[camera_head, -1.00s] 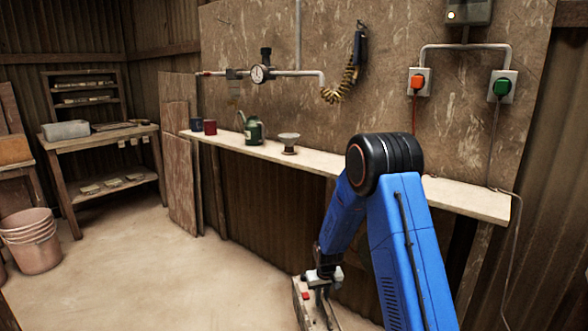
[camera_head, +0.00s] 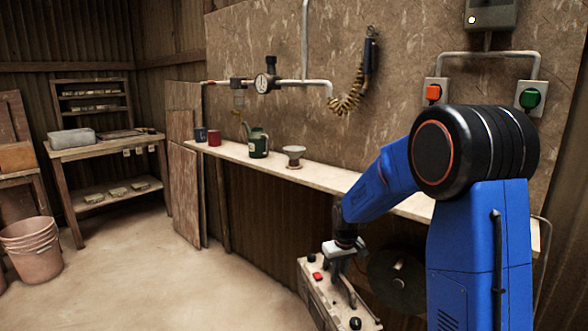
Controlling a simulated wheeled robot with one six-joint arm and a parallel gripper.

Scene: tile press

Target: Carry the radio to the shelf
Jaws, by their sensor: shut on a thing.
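The radio (camera_head: 318,294) is a pale, worn box with dark knobs, a red button and a handle on top. It is low in the middle of the view, tilted, and its lower end is cut off by the picture's bottom edge. My gripper (camera_head: 343,257) is shut on the radio's handle. The fingertips are small and partly hidden. The shelf (camera_head: 330,178) is a long, pale, narrow board along the wall. The radio is lower in the picture than the shelf, and my blue arm covers part of the shelf's right side.
On the shelf stand a blue mug (camera_head: 200,135), a red mug (camera_head: 214,138), a green oil can (camera_head: 258,143) and a small metal dish on a stem (camera_head: 293,157). A dark reel (camera_head: 398,280) is below the shelf. A workbench (camera_head: 100,148) and buckets (camera_head: 32,250) are at left.

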